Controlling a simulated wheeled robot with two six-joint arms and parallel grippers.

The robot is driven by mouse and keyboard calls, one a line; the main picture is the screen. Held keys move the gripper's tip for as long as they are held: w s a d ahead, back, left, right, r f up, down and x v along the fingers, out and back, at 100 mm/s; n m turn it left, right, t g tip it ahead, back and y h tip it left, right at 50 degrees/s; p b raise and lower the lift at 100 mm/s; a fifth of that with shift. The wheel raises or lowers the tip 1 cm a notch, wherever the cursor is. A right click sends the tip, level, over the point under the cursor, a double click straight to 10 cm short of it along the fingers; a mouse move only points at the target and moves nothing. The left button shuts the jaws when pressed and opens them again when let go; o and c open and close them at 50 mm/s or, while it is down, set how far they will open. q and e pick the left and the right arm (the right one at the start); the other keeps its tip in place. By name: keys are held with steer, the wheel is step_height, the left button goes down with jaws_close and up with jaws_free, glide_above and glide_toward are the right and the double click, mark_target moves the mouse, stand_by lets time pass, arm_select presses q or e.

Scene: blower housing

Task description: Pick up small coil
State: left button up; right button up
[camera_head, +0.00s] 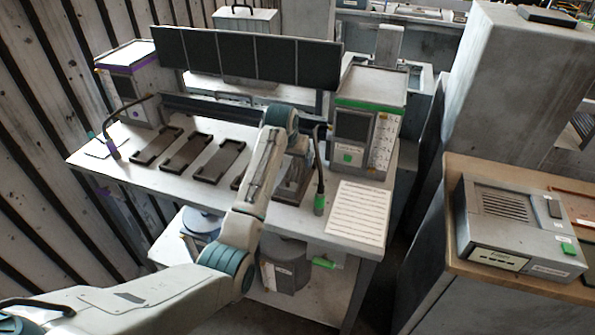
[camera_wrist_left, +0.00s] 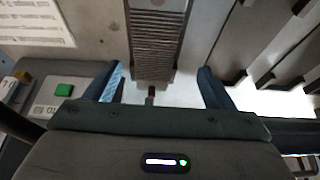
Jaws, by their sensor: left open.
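A ribbed grey metal piece (camera_wrist_left: 152,45) runs down the middle of the left wrist view, with a short dark stub at its near end. It may be the small coil; I cannot tell for sure. My left gripper (camera_wrist_left: 160,72) is open, with one blue-edged finger on each side of this piece. The fingers look apart from it. In the head view my left arm reaches over the bench (camera_head: 225,185), and its wrist hides part of what lies below. My right gripper is in neither view.
Dark trays (camera_head: 187,152) lie left of my wrist. A device with a green edge (camera_head: 368,125), a black stalk (camera_head: 319,180) and a printed sheet (camera_head: 358,212) are to its right. Dark panels (camera_head: 250,55) stand behind. A grey drum (camera_head: 285,268) sits under the bench.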

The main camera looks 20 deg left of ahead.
mark_target(297, 168)
arm_select(q)
steer(key=shift+w+f, duration=0.25)
steer(key=shift+f, duration=0.45)
steer(key=x, duration=0.1)
steer(key=p+x, duration=0.2)
steer(key=x, duration=0.1)
steer(key=shift+d+f, duration=0.15)
steer(key=shift+d, duration=0.2)
steer(key=shift+w+f, duration=0.15)
steer(key=shift+f, duration=0.55)
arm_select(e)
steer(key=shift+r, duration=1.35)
arm_select(q)
steer(key=shift+c, duration=0.3)
steer(key=shift+r, duration=0.1)
steer(key=c, duration=1.3)
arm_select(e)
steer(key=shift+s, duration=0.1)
